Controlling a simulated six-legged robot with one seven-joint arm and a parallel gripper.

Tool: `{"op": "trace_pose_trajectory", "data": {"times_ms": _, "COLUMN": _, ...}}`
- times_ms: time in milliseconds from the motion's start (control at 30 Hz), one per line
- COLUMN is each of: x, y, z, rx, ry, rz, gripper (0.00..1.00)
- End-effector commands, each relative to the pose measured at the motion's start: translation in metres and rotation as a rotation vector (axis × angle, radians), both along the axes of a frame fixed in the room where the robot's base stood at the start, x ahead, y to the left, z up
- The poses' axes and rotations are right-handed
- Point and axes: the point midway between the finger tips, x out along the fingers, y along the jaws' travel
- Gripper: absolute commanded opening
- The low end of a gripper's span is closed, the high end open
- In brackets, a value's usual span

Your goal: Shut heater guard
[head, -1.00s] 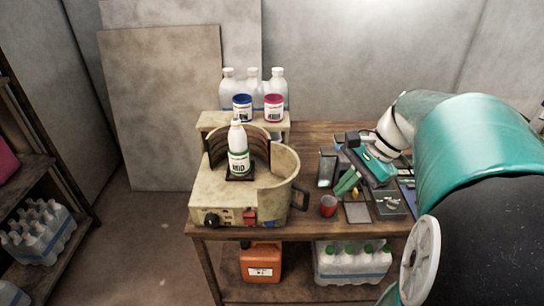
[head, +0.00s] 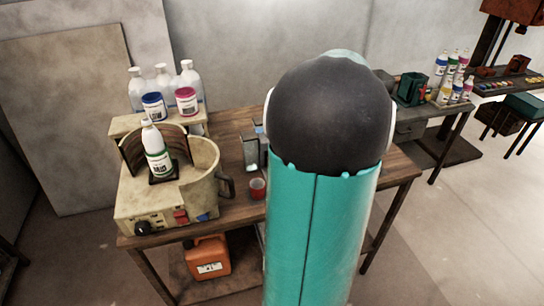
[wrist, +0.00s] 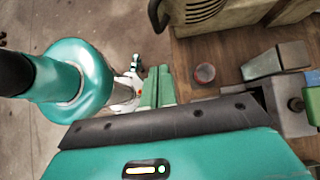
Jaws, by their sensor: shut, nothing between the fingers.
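The cream heater (head: 160,212) stands on the left end of the wooden bench in the head view. Its guard (head: 130,155) is a dark brown ribbed curve behind the white bottle (head: 157,150), leaving the bottle's front exposed. A dark handle (head: 228,186) sticks out on the right of the heater's cream wall. Part of the heater (wrist: 235,14) and its handle (wrist: 158,14) show at the top of the wrist view. My gripper (wrist: 157,86) has green fingers, shut and empty, below the handle and apart from it. In the head view my arm hides the gripper.
A red cup (head: 257,188) stands right of the heater; it also shows in the wrist view (wrist: 205,74). Tubs (head: 154,106) and clear bottles stand on a shelf behind. Grey boxes (wrist: 277,60) crowd the bench near my arm. Floor left of the bench is clear.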

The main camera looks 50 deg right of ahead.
Motion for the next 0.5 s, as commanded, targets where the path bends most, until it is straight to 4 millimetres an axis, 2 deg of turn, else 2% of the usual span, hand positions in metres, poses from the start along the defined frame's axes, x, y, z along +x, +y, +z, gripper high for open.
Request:
{"op": "trace_pose_trajectory", "data": {"times_ms": 367, "x": 0.029, "y": 0.045, "z": -0.053, "rx": 0.002, "ry": 0.0, "rz": 0.004, "gripper": 0.0}}
{"op": "trace_pose_trajectory", "data": {"times_ms": 500, "x": 0.043, "y": 0.064, "z": -0.053, "rx": -0.002, "ry": -0.001, "rz": 0.008, "gripper": 0.0}}
